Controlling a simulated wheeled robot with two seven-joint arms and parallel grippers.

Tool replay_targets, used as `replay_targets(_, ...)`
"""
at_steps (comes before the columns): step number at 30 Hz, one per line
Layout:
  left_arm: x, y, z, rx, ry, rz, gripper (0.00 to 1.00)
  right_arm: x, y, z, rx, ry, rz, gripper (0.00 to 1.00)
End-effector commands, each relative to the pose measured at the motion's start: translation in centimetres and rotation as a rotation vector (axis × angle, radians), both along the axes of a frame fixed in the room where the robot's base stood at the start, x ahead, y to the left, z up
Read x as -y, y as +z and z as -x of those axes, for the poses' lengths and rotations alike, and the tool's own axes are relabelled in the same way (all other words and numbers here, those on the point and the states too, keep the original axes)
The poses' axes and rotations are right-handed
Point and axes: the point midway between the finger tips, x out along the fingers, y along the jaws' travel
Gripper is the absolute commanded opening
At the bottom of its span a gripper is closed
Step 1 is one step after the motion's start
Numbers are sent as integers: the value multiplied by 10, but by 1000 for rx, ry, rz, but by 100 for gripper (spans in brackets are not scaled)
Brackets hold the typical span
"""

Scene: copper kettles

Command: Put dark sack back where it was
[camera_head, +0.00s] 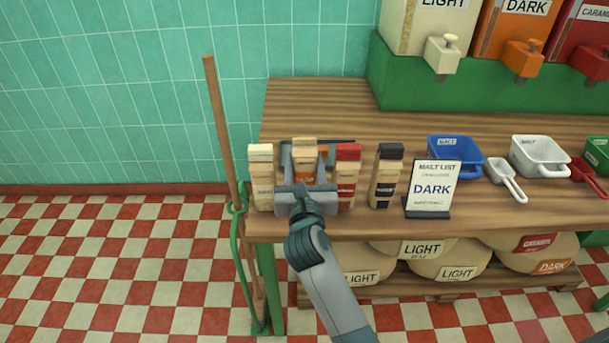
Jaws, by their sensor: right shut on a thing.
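My right gripper (304,172) is over the wooden table, shut on a small tan sack with an orange label (303,156). Its orange matches the dispenser marked DARK, so I take it as the dark sack; its own print is too small to read. It is upright between a cream-topped sack (261,178) and a red-topped sack (347,176). My gripper hides its lower part, so I cannot tell whether it touches the table. A black-topped sack (387,177) stands further right. My left gripper is not in view.
A sign reading DARK (432,188) stands right of the sacks. Blue (455,155) and white (540,155) trays and scoops lie beyond. Dispensers, including an orange one (525,22), stand at the back. A broom (222,130) leans at the table's left end. The table's back left is clear.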

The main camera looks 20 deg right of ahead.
Motion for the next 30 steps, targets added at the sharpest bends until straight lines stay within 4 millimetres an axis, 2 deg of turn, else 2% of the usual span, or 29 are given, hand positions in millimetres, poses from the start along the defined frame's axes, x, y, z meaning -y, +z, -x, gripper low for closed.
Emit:
replay_targets(7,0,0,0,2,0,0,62,0,-3,0,0,0,0,15)
replay_targets(17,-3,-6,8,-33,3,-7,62,0,-36,0,-2,1,2,15)
replay_targets(30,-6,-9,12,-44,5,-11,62,0,-40,0,0,1,0,15)
